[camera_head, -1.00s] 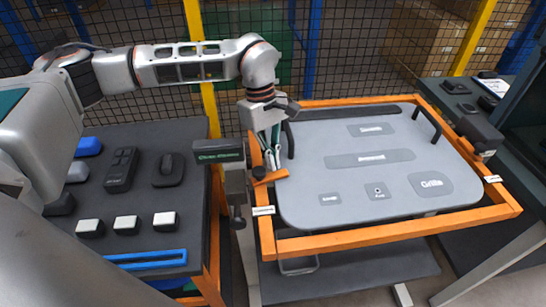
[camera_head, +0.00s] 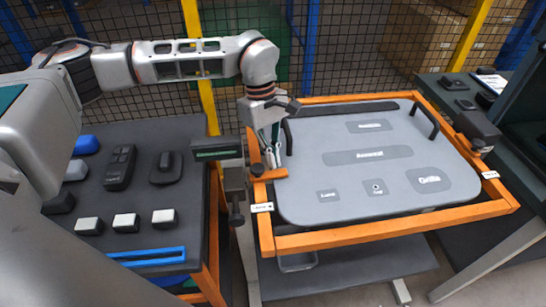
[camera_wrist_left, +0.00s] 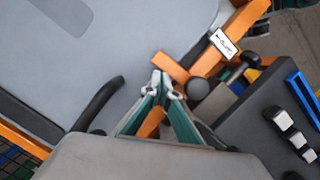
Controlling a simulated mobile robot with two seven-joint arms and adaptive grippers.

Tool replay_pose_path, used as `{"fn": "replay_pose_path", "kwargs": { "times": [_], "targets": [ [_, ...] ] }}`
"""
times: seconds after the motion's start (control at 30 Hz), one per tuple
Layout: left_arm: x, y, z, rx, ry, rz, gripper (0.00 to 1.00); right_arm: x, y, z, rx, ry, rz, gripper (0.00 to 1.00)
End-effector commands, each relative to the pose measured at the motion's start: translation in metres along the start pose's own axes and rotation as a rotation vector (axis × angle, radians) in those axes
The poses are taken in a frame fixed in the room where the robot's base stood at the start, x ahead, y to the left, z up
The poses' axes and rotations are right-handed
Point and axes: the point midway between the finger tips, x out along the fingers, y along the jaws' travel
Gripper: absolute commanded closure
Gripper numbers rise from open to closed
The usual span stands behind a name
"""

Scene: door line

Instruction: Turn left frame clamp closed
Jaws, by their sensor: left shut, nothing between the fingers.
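The left frame clamp (camera_head: 272,174) is a short orange bar at the left side of the orange frame (camera_head: 262,235). Its inner end reaches over the left edge of the grey panel (camera_head: 350,190). In the left wrist view the clamp bar (camera_wrist_left: 172,68) lies just beyond the fingertips, beside a dark round knob (camera_wrist_left: 197,90). My left gripper (camera_head: 272,160) points down at the bar, shut and empty. Its fingertips (camera_wrist_left: 164,84) are close to the bar; I cannot tell whether they touch it. My right gripper is not in view.
A dark green sign on a post (camera_head: 217,149) stands close left of the clamp. A black panel handle (camera_head: 288,136) is right beside my gripper. A dark table (camera_head: 150,206) with small devices is at the left. A dark block (camera_head: 477,126) is at the frame's right side.

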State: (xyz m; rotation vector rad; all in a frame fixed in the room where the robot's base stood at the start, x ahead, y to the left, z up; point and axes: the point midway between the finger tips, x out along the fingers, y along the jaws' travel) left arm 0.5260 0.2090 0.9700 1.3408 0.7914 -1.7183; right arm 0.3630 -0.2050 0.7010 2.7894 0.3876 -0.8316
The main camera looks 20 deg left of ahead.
Motion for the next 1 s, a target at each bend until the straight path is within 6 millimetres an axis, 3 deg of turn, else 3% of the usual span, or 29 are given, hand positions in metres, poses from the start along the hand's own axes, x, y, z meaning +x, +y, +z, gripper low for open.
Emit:
{"fn": "replay_pose_path", "kwargs": {
  "times": [0.6,0.83,1.0],
  "targets": [
    [-0.105,0.000,0.000,-0.002,0.001,0.004,1.00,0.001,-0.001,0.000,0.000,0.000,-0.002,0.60],
    [-0.117,0.003,-0.003,0.026,0.004,-0.003,1.00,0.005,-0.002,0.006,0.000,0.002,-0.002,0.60],
    [-0.107,0.017,-0.016,0.181,0.015,-0.043,1.00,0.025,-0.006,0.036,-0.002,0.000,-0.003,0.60]
  ]
}}
